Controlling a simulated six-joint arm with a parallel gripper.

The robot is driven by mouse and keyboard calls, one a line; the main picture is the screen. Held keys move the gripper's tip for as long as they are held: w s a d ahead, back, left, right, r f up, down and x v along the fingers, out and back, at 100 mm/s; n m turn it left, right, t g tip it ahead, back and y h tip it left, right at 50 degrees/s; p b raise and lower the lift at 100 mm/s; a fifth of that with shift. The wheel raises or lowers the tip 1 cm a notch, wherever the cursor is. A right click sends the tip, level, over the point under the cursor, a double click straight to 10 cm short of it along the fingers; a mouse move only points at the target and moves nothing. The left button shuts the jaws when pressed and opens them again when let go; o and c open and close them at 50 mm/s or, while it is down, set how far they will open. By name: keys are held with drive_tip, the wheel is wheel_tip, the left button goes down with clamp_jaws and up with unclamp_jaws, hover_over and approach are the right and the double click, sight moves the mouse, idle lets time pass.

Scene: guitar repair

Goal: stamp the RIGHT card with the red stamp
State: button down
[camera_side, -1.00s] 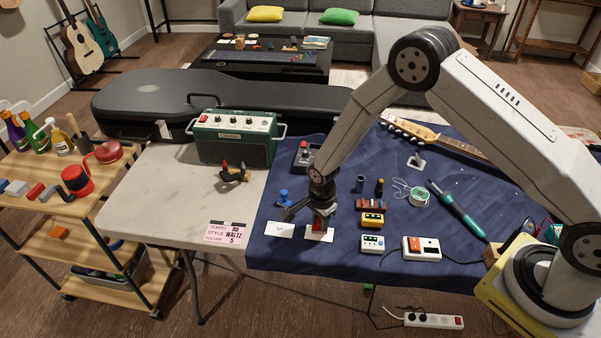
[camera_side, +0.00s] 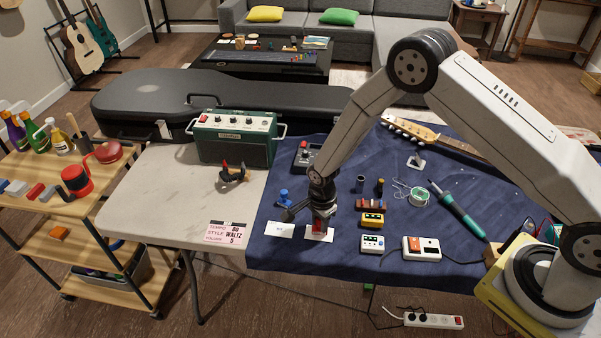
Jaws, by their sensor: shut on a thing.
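My gripper (camera_side: 319,213) points down over the front of the blue cloth, shut on the red stamp (camera_side: 317,228). Only a small part of the stamp shows below the jaws. The stamp is at the right card (camera_side: 327,237), a white card lying flat; I cannot tell whether its base touches the card. The left card (camera_side: 280,230) lies just to the left and has a small dark mark on it. A blue stamp (camera_side: 284,196) stands behind the left card.
A yellow pedal (camera_side: 372,220) and a white pedal (camera_side: 372,243) sit right of the right card. A pink note card (camera_side: 227,233) lies on the bare table. A green amplifier (camera_side: 234,138) stands behind. The cloth's front edge is close.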

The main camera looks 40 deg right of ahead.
drive_tip(key=shift+f, duration=0.35)
idle(0.9)
drive_tip(key=shift+r, duration=0.1)
drive_tip(key=shift+r, duration=3.4)
